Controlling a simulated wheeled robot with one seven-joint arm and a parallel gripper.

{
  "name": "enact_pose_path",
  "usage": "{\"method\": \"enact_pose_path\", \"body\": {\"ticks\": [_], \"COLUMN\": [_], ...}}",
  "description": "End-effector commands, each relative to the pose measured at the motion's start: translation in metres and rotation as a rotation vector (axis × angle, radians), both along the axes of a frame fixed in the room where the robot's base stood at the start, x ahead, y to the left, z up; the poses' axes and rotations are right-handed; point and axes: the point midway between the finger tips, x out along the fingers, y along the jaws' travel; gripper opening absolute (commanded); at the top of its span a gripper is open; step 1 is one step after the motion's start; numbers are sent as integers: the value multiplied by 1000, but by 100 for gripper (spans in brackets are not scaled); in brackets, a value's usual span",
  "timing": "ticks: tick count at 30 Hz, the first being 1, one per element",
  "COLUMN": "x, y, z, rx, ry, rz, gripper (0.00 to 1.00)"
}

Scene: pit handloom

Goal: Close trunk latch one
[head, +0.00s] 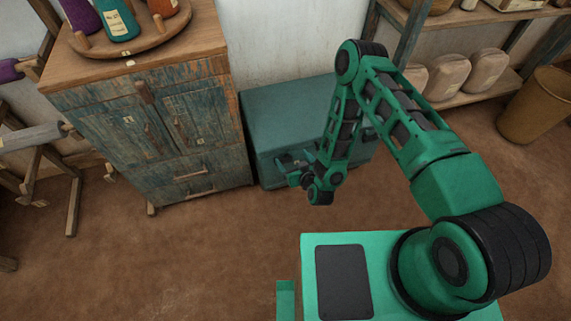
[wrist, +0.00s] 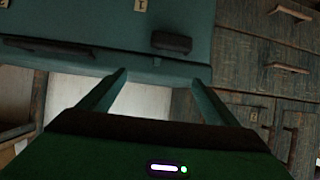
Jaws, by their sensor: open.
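The teal trunk (head: 285,105) stands on the floor against the wall, right of the cabinet. Its front fills the upper part of the wrist view (wrist: 100,25), which looks upside down. A dark block (wrist: 171,42), apparently a latch, sits on the front near the trunk's edge. A small pale tag (wrist: 140,5) is nearby; its mark is hard to read. I cannot tell the latch's position. My gripper (head: 290,165) is in front of the trunk, and my arm hides part of it. In the wrist view its fingers (wrist: 158,76) are apart, with nothing between them.
A worn wooden cabinet (head: 170,130) with drawers stands close left of the trunk, holding a round tray (head: 130,45) of yarn cones. Shelves (head: 465,97) with sacks and a brown bin (head: 535,105) are at right. The brown floor (head: 190,260) in front is clear.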

Motion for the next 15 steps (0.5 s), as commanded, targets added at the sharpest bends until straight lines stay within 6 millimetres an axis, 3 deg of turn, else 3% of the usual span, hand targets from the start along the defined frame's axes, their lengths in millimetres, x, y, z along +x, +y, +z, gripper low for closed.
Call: {"method": "enact_pose_path", "body": {"ticks": [3, 7, 11, 15], "x": [-30, -50, -60, -55], "y": [4, 5, 4, 6], "z": [-23, -35, -40, -44], "rx": [13, 19, 23, 24], "ry": [-30, -61, -78, -84], "rz": [-28, -56, -72, -78], "gripper": [84, 84, 84, 84]}}
